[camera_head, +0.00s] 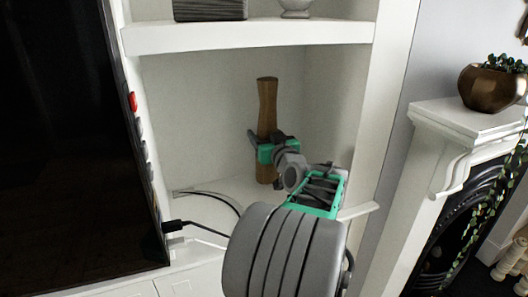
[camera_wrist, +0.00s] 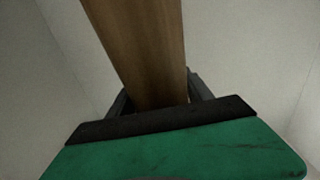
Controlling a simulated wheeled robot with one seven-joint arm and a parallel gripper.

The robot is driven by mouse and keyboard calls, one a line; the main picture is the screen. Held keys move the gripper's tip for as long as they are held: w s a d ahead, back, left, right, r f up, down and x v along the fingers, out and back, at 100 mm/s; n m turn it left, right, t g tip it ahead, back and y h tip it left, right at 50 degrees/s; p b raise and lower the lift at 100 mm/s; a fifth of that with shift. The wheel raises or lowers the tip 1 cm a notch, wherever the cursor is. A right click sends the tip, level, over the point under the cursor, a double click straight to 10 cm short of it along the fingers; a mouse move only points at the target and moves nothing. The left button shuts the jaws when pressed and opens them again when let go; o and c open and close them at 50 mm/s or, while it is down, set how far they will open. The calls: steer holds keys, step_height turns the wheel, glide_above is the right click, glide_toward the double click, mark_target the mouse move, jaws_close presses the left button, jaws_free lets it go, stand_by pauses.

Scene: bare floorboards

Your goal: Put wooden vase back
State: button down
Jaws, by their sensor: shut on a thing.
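The wooden vase (camera_head: 267,108) is a tall, slim brown cylinder, upright inside the white shelf alcove. My gripper (camera_head: 266,150) reaches into the alcove and is shut on the vase at its lower middle. The vase's foot is low over the alcove's bottom shelf (camera_head: 225,190); whether it touches the shelf is hard to tell. In the wrist view, the vase (camera_wrist: 145,50) rises between the dark fingers (camera_wrist: 160,98), behind the green gripper body.
An upper white shelf (camera_head: 250,36) lies above the vase, with a dark ribbed box (camera_head: 210,9) on it. Black cables (camera_head: 205,228) lie at the lower left, near a large dark screen (camera_head: 65,140). A mantel with a copper plant pot (camera_head: 490,88) stands right.

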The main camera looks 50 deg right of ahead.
steer(key=shift+s+f, duration=0.1)
steer(key=shift+f, duration=1.65)
steer(key=shift+f+b, duration=0.2)
steer(key=shift+b, duration=0.1)
steer(key=shift+c, duration=2.2)
jaws_free()
steer(key=b+v, duration=0.1)
steer(key=v, duration=1.1)
steer(key=shift+r, duration=0.1)
